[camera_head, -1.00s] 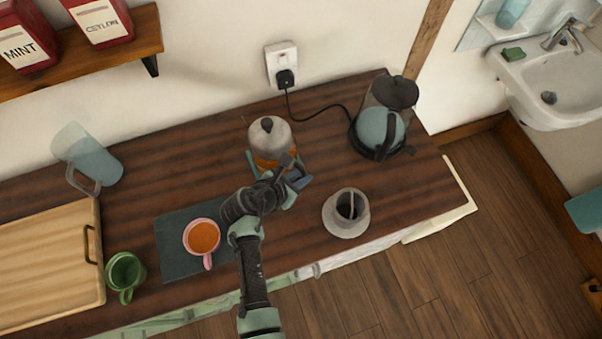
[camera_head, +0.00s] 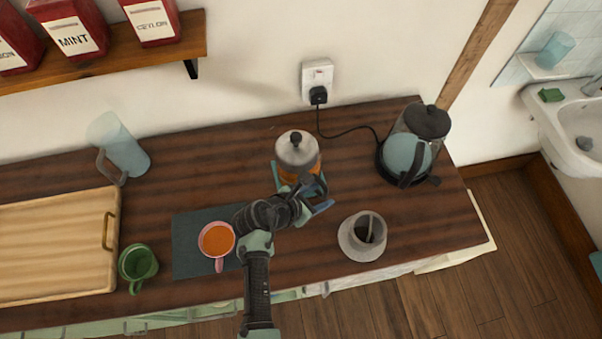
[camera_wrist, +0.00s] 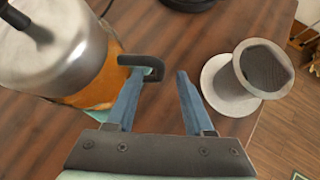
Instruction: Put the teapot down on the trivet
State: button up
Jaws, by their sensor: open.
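The teapot (camera_head: 297,158) has a silver lid with a black knob and an orange glass-like body. It stands upright near the middle of the counter and fills the upper left of the wrist view (camera_wrist: 60,50). A teal edge (camera_wrist: 101,106) shows beneath it, seemingly the trivet; the teapot hides most of it, so I cannot tell how well centred it is. My gripper (camera_wrist: 160,75) is open at the teapot's near right side. The teapot's black handle (camera_wrist: 146,61) is at the left fingertip, perhaps touching; the right finger is clear of it.
A grey dripper-like cup on a saucer (camera_head: 346,240) stands close right of my gripper. A kettle (camera_head: 404,160) is at the back right. A pink mug (camera_head: 217,240) on a dark mat, a green mug (camera_head: 138,264), a tray (camera_head: 55,245) and a jug (camera_head: 122,148) are left.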

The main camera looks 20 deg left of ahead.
jog(key=v, duration=1.1)
jog(key=shift+r, duration=0.15)
jog(key=w+d+r+m+t+y+b, duration=0.1)
jog(key=w+r+m+t, duration=0.3)
jog(key=r, duration=0.6)
jog(key=w+d+r+m+t+y, duration=0.1)
jog(key=w+r+m+y, duration=0.1)
jog(key=w+r+m, duration=0.7)
jog(key=w+r+m+t+y+b, duration=0.1)
jog(key=w+r+m+t, duration=0.15)
jog(key=r, duration=0.95)
jog(key=s+d+r+m+t, duration=0.3)
jog(key=s+r+m, duration=0.1)
jog(key=r, duration=0.6)
jog(key=s+d+r+m+t, duration=0.4)
jog(key=s+r+m, duration=0.1)
jog(key=r, duration=0.5)
jog(key=s+d+r+m+t, duration=0.3)
jog(key=s+r+m+t, duration=0.1)
jog(key=r, duration=0.7)
jog(key=shift+s+d+m+b, duration=0.4)
jog(key=shift+s+m, duration=0.05)
jog(key=shift+m, duration=0.4)
